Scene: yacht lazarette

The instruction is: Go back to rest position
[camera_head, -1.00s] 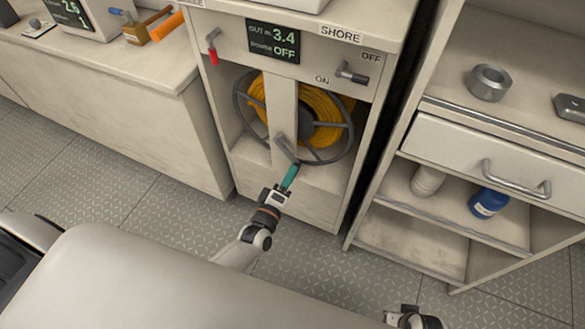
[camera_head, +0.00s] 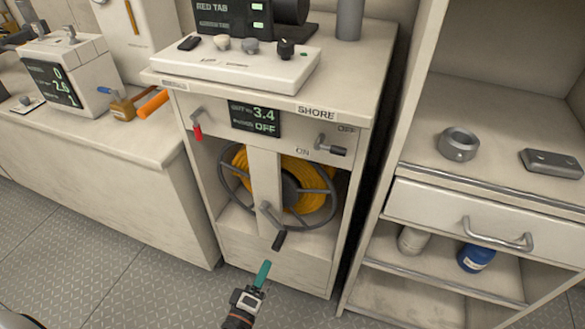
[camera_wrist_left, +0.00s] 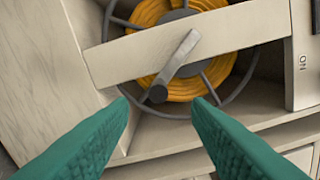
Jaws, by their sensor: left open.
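My left gripper (camera_head: 263,270) is low in front of the shore-power cabinet (camera_head: 315,278), its teal fingers pointing up at it. In the left wrist view the fingers (camera_wrist_left: 160,108) are apart with nothing between them. The crank handle (camera_head: 279,240) of the cable reel (camera_head: 233,188) hangs down, clear of the gripper. In the wrist view the crank (camera_wrist_left: 175,65) shows just beyond the fingertips. Yellow cable is wound on the reel. My right gripper is not in view.
A shelf unit with a closed drawer (camera_head: 470,215) stands at right, holding a blue bottle (camera_head: 477,258) and a metal ring (camera_head: 458,145). A counter (camera_head: 90,150) is at left. A red lever (camera_head: 197,130) and a switch lever (camera_head: 330,148) project from the cabinet. Open floor (camera_head: 130,265) lies at lower left.

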